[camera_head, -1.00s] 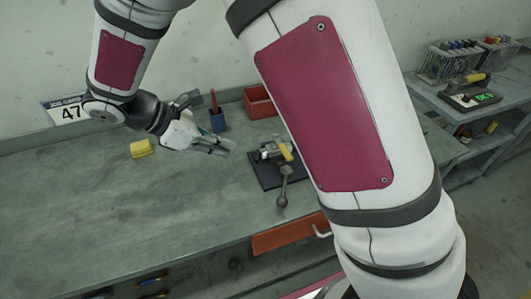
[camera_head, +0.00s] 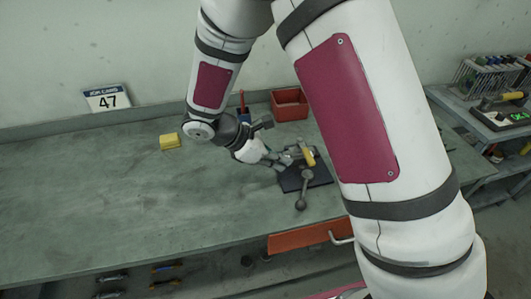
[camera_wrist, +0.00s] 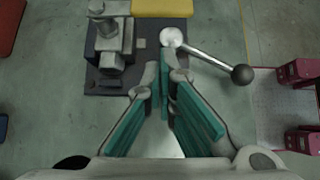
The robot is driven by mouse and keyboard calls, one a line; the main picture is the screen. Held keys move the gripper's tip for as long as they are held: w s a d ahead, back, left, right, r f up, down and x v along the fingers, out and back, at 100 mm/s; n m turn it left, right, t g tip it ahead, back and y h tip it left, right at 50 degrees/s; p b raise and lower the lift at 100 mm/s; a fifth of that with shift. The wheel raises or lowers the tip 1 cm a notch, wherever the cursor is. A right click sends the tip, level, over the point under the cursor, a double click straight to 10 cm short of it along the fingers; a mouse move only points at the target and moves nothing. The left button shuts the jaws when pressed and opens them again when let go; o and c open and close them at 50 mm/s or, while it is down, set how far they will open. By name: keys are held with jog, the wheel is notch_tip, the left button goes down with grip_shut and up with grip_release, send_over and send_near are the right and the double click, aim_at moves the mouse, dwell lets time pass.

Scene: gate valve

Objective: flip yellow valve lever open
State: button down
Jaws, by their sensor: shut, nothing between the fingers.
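The valve has a yellow lever (camera_head: 308,157) standing on its grey body, over a dark base plate (camera_head: 318,178), in the head view. In the wrist view the yellow part (camera_wrist: 162,7) is cut off by the top edge. The plate (camera_wrist: 97,80) carries a grey fitting (camera_wrist: 107,40). A metal rod with a ball end (camera_wrist: 205,55) slants off to the right. My gripper (camera_head: 286,162) is at the left side of the valve. Its teal-padded fingers (camera_wrist: 164,82) are shut and empty, with tips over the plate's near edge. Contact with the valve cannot be told.
A red bin (camera_head: 290,104) stands behind the valve. A yellow block (camera_head: 169,142) lies to the left on the workbench (camera_head: 130,200). An orange drawer front (camera_head: 305,237) sits below the bench's front edge. The left part of the bench is clear.

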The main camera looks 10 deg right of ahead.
aim_at(306, 150)
jog(key=shift+d+r+p, duration=0.1)
jog(key=shift+d+p, duration=0.2)
jog(key=shift+d, duration=1.25)
